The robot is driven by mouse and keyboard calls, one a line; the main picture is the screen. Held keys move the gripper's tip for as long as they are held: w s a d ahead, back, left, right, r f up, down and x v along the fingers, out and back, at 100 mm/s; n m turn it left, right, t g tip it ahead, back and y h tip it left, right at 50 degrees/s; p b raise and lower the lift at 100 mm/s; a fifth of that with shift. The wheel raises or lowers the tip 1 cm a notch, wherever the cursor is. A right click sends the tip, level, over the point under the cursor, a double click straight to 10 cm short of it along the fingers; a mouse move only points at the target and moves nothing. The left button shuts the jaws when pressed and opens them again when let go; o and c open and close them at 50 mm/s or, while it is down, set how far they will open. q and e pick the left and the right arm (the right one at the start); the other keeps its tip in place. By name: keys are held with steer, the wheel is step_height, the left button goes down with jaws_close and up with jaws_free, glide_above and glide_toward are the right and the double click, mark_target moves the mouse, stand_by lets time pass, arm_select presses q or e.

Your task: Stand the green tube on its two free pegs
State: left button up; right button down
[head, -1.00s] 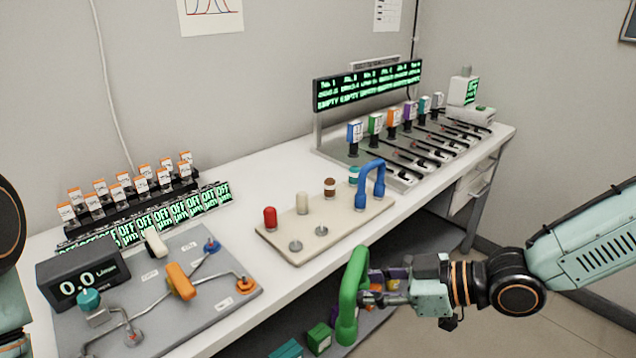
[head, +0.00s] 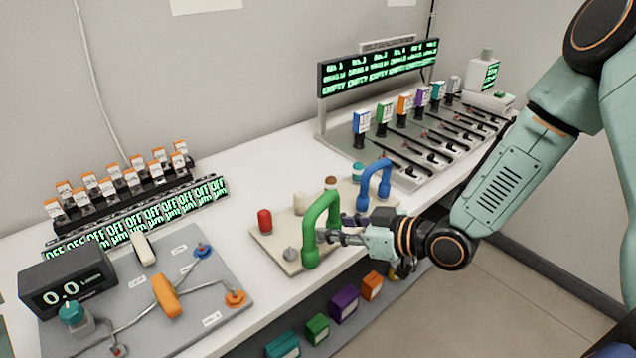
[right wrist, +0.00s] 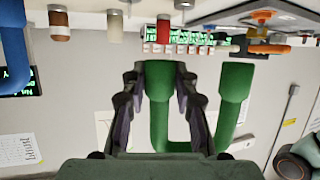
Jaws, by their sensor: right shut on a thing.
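The green tube (head: 318,212), an upside-down U with thick ends, is held upright at the board's right front edge. My right gripper (head: 322,238) is shut on one leg of it. The right wrist view shows the fingers (right wrist: 160,85) on both sides of that leg; the other leg (right wrist: 236,90) is free. The beige peg board (head: 268,245) bears a bare grey metal peg (head: 290,254) just left of the tube's near end. I cannot tell whether the tube touches the board. My left gripper is out of view.
A blue tube (head: 376,172) stands on the board just behind my gripper. Red (head: 264,220), white (head: 300,203), brown and teal caps line the back row. A grey panel (head: 205,318) with valves lies left. Coloured boxes (head: 343,303) sit on the shelf below.

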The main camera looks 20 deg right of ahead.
steer(key=w+m+h, duration=0.1)
steer(key=w, duration=0.1)
steer(key=w+m+t+h+p, duration=0.1)
steer(key=w, duration=0.2)
steer(key=w+m+t+h, duration=0.1)
steer(key=w, duration=0.1)
steer(key=shift+w+f+p, duration=0.1)
steer(key=shift+w+p, duration=0.05)
steer(key=shift+p, duration=0.2)
steer(key=f, duration=0.1)
steer(key=b, duration=0.1)
steer(key=f+b, duration=0.1)
steer(key=shift+a+f, duration=0.25)
steer(key=shift+f, duration=0.35)
steer(key=shift+d+f+b, duration=0.15)
steer(key=shift+b, duration=0.15)
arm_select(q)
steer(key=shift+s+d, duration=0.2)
